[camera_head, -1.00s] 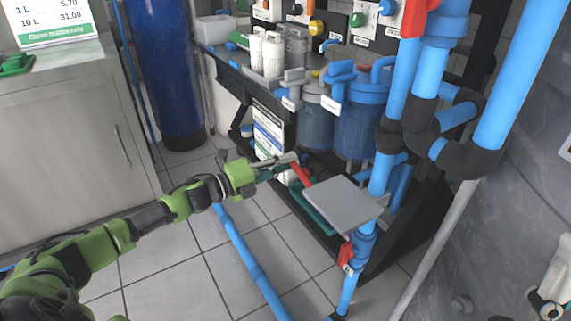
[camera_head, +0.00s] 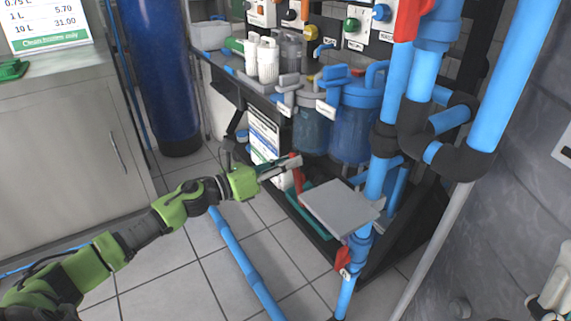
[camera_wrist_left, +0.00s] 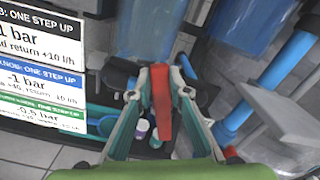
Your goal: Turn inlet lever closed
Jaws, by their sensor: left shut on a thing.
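My left gripper (camera_head: 293,164) reaches in from the left, low at the front of the rack. In the left wrist view the red lever (camera_wrist_left: 162,110) sits between the two fingers of the left gripper (camera_wrist_left: 162,78) and runs roughly up and down the picture. The valve body under the lever is mostly hidden.
A grey plate (camera_head: 340,208) lies just right of the lever. A blue pipe (camera_head: 238,255) runs along the floor below my arm. Blue filter housings (camera_head: 357,122) stand above. The tiled floor at left is free.

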